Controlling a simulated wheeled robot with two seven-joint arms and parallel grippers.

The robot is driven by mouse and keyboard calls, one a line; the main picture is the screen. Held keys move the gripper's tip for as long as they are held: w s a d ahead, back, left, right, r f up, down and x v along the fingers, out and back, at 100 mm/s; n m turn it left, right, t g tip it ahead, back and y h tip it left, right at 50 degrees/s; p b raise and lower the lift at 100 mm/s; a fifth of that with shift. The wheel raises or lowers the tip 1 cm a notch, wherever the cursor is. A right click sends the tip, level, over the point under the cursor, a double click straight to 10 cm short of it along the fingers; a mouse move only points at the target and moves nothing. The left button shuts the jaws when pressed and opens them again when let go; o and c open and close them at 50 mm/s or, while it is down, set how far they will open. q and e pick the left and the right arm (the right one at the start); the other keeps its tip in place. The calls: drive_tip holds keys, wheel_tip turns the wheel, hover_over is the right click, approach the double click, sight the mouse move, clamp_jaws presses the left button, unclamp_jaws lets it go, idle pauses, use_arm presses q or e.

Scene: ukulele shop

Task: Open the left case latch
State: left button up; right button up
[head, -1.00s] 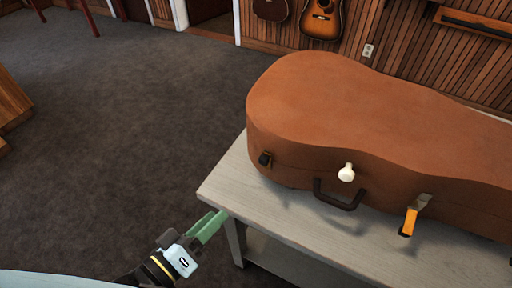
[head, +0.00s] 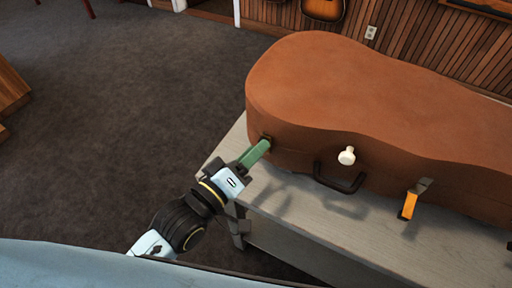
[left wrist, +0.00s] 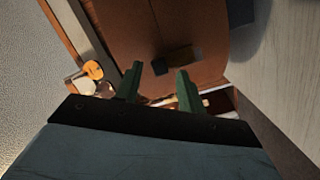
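The brown instrument case (head: 370,95) lies shut-looking on a grey table (head: 300,215). Its left latch, a small dark fitting, shows in the left wrist view (left wrist: 178,60) between and just beyond my fingertips. In the head view my fingers mostly hide it. My left gripper (head: 265,145) is at the left end of the case front. In the left wrist view its two green fingers (left wrist: 160,75) stand apart with nothing between them; I cannot tell whether they touch the case. My right gripper is not in view.
A white round knob (head: 347,156), a dark handle (head: 340,180) and an orange latch lever (head: 409,205) sit along the case front to the right. The carpet (head: 120,120) left of the table is clear. Guitars hang on the wood-panelled wall behind.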

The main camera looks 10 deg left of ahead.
use_arm(q)
drive_tip(key=shift+w+d, duration=0.35)
drive_tip(key=shift+w, duration=0.25)
clamp_jaws()
